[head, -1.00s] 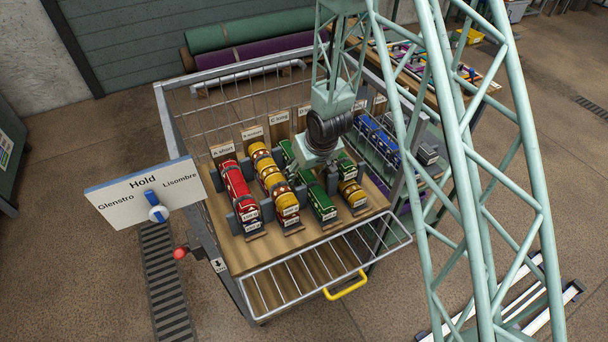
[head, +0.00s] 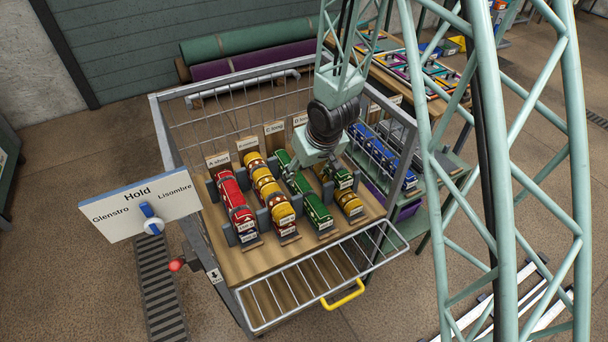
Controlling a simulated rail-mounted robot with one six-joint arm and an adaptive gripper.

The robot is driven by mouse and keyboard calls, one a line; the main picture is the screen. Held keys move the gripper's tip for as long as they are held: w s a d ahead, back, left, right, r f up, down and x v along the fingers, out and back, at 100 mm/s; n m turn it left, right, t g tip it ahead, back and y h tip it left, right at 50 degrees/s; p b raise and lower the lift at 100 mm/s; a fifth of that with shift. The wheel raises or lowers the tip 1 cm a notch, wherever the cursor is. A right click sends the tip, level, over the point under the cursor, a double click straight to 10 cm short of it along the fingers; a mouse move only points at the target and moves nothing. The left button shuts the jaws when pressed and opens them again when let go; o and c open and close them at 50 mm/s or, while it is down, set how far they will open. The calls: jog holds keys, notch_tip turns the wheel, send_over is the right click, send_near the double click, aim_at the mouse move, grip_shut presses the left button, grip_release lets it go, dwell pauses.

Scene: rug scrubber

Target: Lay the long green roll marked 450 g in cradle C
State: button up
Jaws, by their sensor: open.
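A long green roll (head: 313,211) lies lengthwise in the third row of the rack, in line with the card that seems to read C long (head: 274,129). Its far part is partly hidden by my gripper; I cannot read its weight mark. My gripper (head: 312,176) is open, low over the far half of this roll and the row to its right. I cannot tell whether its fingers touch the roll. A second green roll (head: 343,180) lies in the row to the right, behind a yellow roll.
Blue rolls (head: 383,148) sit in a side rack at right. A wire gate (head: 318,281) with a yellow handle lies at the front. The dial panel (head: 141,205) stands at left.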

jog(key=shift+s+r, duration=0.15)
jog(key=shift+r, duration=0.2)
jog(key=shift+d, duration=0.1)
notch_tip(320, 180, up, 13)
jog(key=p, duration=1.2)
jog(key=shift+p, duration=0.35)
jog(key=shift+r, duration=0.1)
dwell(0.7)
